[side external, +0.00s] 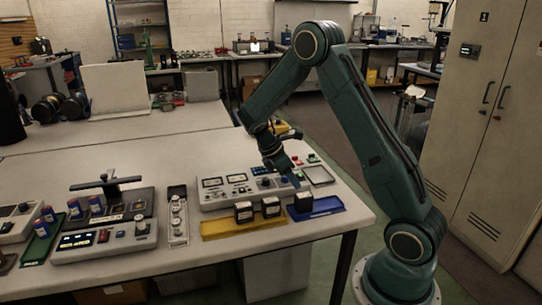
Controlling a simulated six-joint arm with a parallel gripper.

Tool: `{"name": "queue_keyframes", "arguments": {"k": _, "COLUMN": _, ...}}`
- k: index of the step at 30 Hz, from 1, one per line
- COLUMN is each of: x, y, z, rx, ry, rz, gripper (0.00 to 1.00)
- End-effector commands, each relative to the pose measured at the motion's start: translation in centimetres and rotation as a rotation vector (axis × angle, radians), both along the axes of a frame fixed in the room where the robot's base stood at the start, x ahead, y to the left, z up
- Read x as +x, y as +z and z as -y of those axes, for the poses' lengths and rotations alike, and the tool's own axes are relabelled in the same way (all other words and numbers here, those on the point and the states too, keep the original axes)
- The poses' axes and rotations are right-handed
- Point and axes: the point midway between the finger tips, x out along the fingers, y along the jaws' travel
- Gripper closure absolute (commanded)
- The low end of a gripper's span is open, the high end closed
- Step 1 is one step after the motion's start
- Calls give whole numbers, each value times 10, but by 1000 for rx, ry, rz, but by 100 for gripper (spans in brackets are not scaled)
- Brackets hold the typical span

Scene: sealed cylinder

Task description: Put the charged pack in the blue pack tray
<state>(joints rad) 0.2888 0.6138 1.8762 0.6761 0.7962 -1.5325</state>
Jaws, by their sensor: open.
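The blue pack tray (328,207) lies near the table's front right edge. A dark pack with a pale top (303,202) stands upright at the left end of this tray, seemingly inside it. Two similar packs, one on the left (244,212) and one in the middle (271,207), stand at the back of a yellow tray (235,229). I cannot tell from their looks which pack is charged. My gripper (292,182) is open and points down, just above and slightly left of the pack at the blue tray. Its fingertips are small and partly lost against the bench device behind.
A grey device with dials and knobs (232,187) stands close behind the packs. To the left are a narrow panel (178,215), another control unit (105,241) and a green tray (42,243). The table's back middle is clear.

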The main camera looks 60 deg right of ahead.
Motion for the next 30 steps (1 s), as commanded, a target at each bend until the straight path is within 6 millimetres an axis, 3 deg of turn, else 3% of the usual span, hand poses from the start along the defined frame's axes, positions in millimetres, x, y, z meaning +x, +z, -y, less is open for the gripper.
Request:
{"name": "queue_keyframes", "arguments": {"k": 14, "x": 1, "y": 10, "z": -6, "rx": -4, "ry": -15, "rz": 36, "gripper": 46}}
{"name": "queue_keyframes", "arguments": {"k": 20, "x": 1, "y": 39, "z": -24, "rx": -11, "ry": -66, "rz": 139, "gripper": 46}}
{"name": "queue_keyframes", "arguments": {"k": 30, "x": -12, "y": 103, "z": -75, "rx": 9, "ry": -209, "rz": 387, "gripper": 46}}
